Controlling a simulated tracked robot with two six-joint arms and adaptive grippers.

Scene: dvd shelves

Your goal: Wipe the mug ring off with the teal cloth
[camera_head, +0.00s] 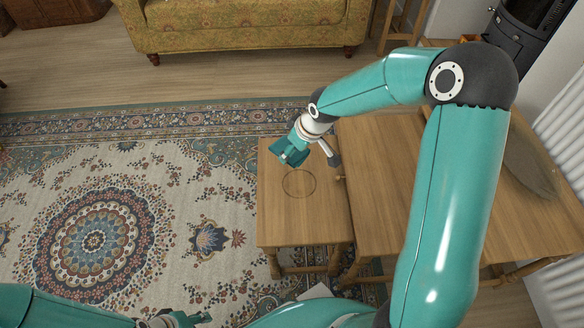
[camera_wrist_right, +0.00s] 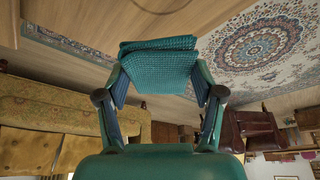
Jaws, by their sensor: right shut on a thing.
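The mug ring (camera_head: 299,183) is a thin dark circle on the smaller wooden table (camera_head: 290,228). My right gripper (camera_head: 291,154) is over the far end of that table, just beyond the ring. It is shut on the folded teal cloth, which fills the space between the fingers in the right wrist view (camera_wrist_right: 158,64). I cannot tell whether the cloth touches the wood.
A larger wooden table (camera_head: 385,180) adjoins the small one on the right. A patterned rug (camera_head: 150,210) lies to the left. A yellow sofa (camera_head: 245,27) stands at the back and a black stove (camera_head: 525,30) at the far right. The small tabletop around the ring is bare.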

